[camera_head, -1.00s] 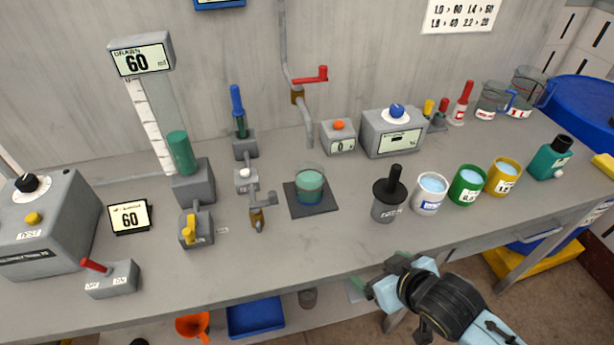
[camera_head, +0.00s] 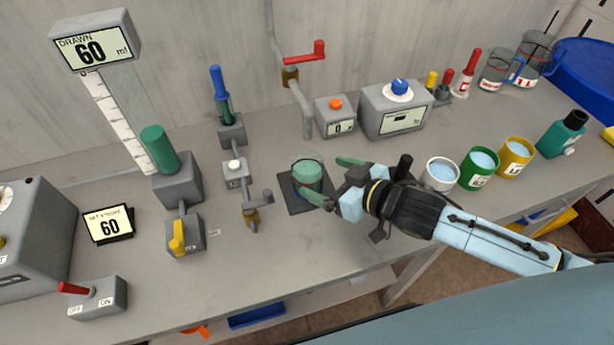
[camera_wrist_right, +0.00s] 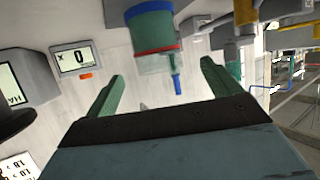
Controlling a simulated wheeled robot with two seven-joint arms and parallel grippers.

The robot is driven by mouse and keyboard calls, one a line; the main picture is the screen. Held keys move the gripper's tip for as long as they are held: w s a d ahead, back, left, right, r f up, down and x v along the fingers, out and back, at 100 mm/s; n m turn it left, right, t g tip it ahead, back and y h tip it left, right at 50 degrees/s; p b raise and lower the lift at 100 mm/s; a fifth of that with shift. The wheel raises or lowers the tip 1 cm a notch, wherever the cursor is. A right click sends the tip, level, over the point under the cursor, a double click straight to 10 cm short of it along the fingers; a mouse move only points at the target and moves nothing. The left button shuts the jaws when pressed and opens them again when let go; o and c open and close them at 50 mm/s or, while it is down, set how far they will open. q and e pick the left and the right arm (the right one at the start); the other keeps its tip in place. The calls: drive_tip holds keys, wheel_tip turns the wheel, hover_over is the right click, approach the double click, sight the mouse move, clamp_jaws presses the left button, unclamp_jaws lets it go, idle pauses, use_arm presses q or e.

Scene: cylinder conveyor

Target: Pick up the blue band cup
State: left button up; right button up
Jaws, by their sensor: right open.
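A clear glass cup with green liquid (camera_head: 307,177) stands upright on a dark square pad (camera_head: 293,203) at the middle of the bench. In the right wrist view the cup (camera_wrist_right: 153,32) appears upside down, with a blue band near its base and a red ring higher up. My right gripper (camera_head: 333,181) is open and empty, just to the right of the cup. In the wrist view its fingertips flank the cup, which lies a little beyond them. One finger overlaps the cup's lower right side in the head view. My left gripper is out of view.
A tap pipe (camera_head: 307,118) stands behind the cup, and a small valve (camera_head: 251,215) is to its left. A white cup (camera_head: 441,175), a green cup (camera_head: 478,168) and a yellow cup (camera_head: 514,158) stand right. The bench front is clear.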

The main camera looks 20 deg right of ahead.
sight(295, 165)
drive_tip(key=x, duration=0.7)
drive_tip(key=shift+w+d+f+b, duration=0.1)
drive_tip(key=shift+f+b, duration=0.15)
drive_tip(key=shift+b, duration=0.05)
drive_tip(key=c, duration=1.2)
